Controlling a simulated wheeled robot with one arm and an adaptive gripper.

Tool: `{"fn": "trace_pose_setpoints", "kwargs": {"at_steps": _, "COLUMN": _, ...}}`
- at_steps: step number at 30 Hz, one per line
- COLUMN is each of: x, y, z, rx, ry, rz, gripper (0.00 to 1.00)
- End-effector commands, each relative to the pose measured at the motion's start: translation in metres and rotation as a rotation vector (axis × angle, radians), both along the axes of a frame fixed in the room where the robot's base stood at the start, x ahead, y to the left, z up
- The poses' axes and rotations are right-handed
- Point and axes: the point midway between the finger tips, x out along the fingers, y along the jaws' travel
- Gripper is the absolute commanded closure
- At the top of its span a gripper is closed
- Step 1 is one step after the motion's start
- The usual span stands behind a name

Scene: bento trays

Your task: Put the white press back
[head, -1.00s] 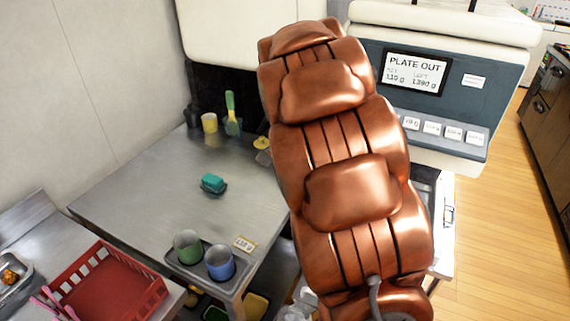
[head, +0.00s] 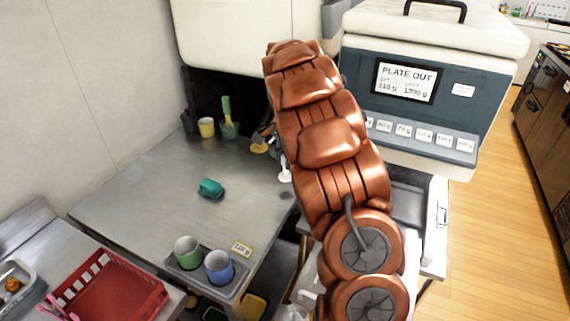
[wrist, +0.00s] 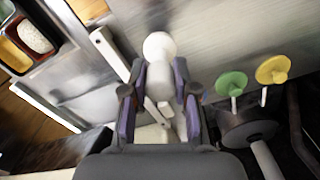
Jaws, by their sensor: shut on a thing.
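The white press (wrist: 158,78) is between the two fingers of my gripper (wrist: 159,70), which is shut on it. Its round white end points away from my palm, over the grey metal surface. In the head view the white press (head: 285,173) shows in part beside my arm, over the right part of the steel table (head: 140,190). My gripper is mostly hidden behind the arm there. A green press (wrist: 231,83) and a yellow press (wrist: 272,69), each with a round disc, are right of my gripper in the wrist view. The yellow one also shows in the head view (head: 259,148).
A yellow cup (head: 206,128) stands at the table's back. A teal block (head: 211,188) lies mid-table. Green (head: 188,252) and blue (head: 220,266) cups stand at the front edge. The portioning machine (head: 410,100) is right of my arm. The left table area is clear.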

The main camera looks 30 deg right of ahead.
Motion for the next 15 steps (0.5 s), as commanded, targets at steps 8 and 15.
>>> {"fn": "trace_pose_setpoints", "kwargs": {"at_steps": 8, "x": 0.006, "y": -0.003, "z": 0.0, "rx": -0.001, "ry": 0.0, "rz": -0.001, "gripper": 1.0}}
{"fn": "trace_pose_setpoints", "kwargs": {"at_steps": 15, "x": 0.008, "y": -0.004, "z": -0.014, "rx": 0.0, "ry": 0.005, "rz": 0.0, "gripper": 1.0}}
